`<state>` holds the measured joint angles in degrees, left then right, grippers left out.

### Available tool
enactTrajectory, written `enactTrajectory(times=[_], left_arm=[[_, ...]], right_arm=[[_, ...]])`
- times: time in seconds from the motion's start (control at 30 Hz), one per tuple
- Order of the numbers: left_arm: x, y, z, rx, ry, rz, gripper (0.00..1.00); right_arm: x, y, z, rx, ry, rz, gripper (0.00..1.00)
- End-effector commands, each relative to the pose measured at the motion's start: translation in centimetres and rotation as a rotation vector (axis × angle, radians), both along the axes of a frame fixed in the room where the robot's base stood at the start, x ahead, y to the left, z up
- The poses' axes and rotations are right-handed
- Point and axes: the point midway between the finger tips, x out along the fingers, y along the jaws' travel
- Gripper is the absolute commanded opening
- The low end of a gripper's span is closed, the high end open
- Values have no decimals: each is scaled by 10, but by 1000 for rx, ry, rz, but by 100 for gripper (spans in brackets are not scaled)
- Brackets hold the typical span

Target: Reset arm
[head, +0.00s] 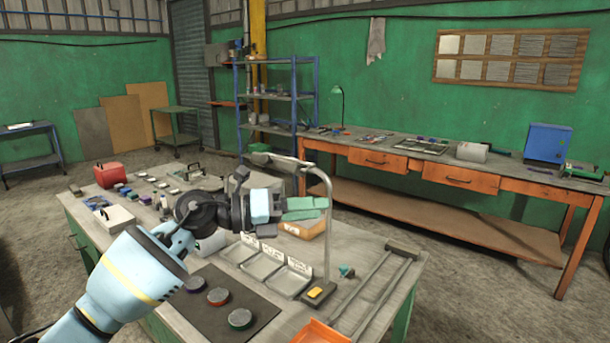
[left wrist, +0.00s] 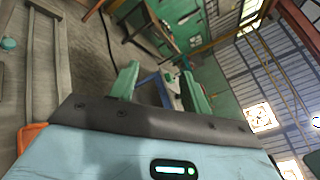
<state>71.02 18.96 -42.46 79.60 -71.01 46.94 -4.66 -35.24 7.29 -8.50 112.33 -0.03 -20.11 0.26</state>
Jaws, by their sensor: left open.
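My left arm comes in from the lower left in the head view. Its gripper (head: 306,208) has green fingers, points to the right and is above the workbench (head: 378,258). In the left wrist view the two fingers of the left gripper (left wrist: 162,88) stand apart with nothing between them. The fingers are near the upright metal post of a stand (head: 329,235); I cannot tell whether they touch it. My right gripper is not in view.
Grey trays (head: 264,268) with labels and a dark mat (head: 258,316) with three round pucks lie below my arm. An orange tray (head: 320,332) is at the front edge. A red box (head: 109,174) and small parts are at the far left. A long orange bench (head: 395,160) stands behind.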

Motion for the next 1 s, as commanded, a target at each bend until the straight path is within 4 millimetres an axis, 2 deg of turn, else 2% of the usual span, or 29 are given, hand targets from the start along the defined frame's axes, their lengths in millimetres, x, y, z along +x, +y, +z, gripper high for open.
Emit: enactTrajectory(times=[0.1, 0.23, 0.37, 0.47, 0.63, 0.77, 0.87, 1.0], left_arm=[[-11, -3, -10, -247, 116, 55, 48], [-16, 9, -22, -503, 263, 152, 48], [-17, 36, -43, -737, 434, 284, 48], [-19, 62, -70, -901, 578, 405, 48], [-31, 112, -132, -1135, 838, 650, 48], [-55, 149, -192, -1272, 1049, 865, 48], [-84, 175, -241, -1351, 1213, 1046, 48], [-142, 203, -307, -1415, 1442, 1310, 48]], right_arm=[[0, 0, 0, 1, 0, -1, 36], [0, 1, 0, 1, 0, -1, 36], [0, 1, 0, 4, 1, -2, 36], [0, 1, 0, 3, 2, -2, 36], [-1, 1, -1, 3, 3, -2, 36], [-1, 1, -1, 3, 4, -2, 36], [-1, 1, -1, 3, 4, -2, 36], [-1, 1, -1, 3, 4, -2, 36]])
